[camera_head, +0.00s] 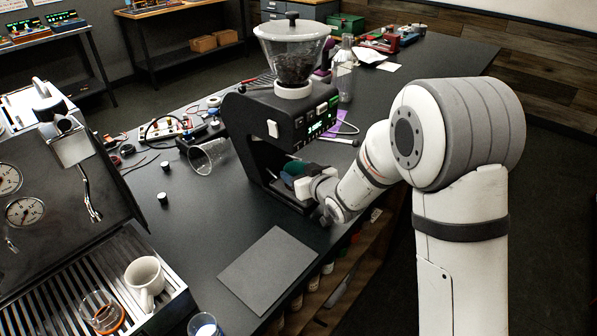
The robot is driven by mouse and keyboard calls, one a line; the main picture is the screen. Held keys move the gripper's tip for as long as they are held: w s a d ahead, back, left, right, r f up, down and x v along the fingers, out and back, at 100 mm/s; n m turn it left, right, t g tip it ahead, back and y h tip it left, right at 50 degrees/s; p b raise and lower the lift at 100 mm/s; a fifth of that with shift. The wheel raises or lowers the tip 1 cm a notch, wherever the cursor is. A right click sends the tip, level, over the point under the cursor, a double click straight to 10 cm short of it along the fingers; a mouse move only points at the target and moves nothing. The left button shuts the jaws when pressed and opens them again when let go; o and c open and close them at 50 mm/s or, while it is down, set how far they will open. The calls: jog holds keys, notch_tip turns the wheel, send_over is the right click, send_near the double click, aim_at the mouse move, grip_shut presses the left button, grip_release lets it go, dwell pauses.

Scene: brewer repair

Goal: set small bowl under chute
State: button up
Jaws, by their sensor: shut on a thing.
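The small bowl appears to be the dark teal piece (293,168) in the opening of the black grinder (262,140), below its upper body. My gripper (302,184) reaches in from the right and is shut on this bowl. The wrist and the grinder's frame hide part of the bowl and the fingertips. The chute itself is hidden under the grinder's head. I cannot tell whether the bowl touches the grinder's base.
A clear hopper (293,62) with dark beans tops the grinder. A glass (207,156) lies left of it. A grey mat (269,268) lies in front. An espresso machine (75,215) with a white cup (145,277) stands left. The counter between is mostly clear.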

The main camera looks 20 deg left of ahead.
jog(key=shift+f, duration=0.1)
jog(key=shift+f, duration=0.1)
jog(key=o, duration=0.7)
jog(key=shift+o, duration=0.2)
jog(key=shift+r, duration=0.3)
jog(key=b+v, duration=0.1)
jog(key=v, duration=1.1)
jog(key=shift+d, duration=0.1)
